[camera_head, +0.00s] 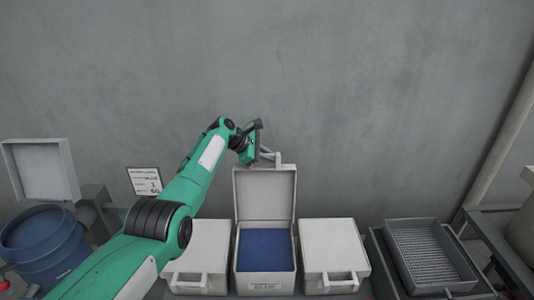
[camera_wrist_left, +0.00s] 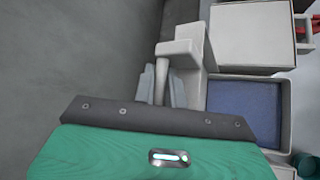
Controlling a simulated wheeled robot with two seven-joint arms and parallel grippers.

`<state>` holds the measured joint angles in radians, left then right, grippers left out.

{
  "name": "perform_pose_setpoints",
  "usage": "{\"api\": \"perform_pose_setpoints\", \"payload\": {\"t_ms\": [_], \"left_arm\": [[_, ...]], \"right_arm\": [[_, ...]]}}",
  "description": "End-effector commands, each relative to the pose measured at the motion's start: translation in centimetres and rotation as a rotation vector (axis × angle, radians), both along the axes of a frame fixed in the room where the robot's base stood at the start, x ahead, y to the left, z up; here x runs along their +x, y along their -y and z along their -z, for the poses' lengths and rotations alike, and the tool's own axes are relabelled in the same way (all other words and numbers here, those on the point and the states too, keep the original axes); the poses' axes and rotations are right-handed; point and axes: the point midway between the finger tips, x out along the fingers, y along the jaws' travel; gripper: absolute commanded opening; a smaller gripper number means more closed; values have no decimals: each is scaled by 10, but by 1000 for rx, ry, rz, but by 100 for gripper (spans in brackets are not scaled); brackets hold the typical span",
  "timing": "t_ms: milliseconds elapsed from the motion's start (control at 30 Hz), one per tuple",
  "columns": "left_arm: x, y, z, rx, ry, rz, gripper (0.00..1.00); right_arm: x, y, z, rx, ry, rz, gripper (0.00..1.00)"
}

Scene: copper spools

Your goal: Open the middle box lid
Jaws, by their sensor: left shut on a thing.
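The middle box (camera_head: 265,283) is light grey, with a blue inside (camera_head: 264,250). Its lid (camera_head: 264,194) stands upright, open at the back. My left gripper (camera_head: 268,155) is at the lid's top edge, shut on the lid's handle (camera_head: 277,159). In the left wrist view the fingers (camera_wrist_left: 162,85) close around the handle bar (camera_wrist_left: 164,72). The blue inside (camera_wrist_left: 243,108) also shows there. My right gripper is not in view.
Closed grey boxes with front handles stand to the left (camera_head: 200,252) and right (camera_head: 333,250). A blue barrel (camera_head: 42,240) is at far left. A metal tray (camera_head: 428,255) stands at right. A grey wall (camera_head: 380,100) rises behind.

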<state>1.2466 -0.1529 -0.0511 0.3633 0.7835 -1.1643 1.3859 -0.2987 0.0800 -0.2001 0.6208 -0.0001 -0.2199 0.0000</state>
Motion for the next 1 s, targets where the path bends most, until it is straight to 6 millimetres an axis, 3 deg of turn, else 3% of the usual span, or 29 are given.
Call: {"api": "perform_pose_setpoints", "payload": {"t_ms": [633, 667, 733, 1000], "left_arm": [[-3, 0, 7, 4, -40, 1, 0], [-3, 0, 7, 4, -40, 1, 18], [-3, 0, 6, 2, -40, 0, 32], [-3, 0, 4, 1, -37, 0, 34]], "right_arm": [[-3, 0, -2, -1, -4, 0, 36], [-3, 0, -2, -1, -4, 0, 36], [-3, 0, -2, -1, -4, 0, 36], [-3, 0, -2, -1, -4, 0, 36]]}}
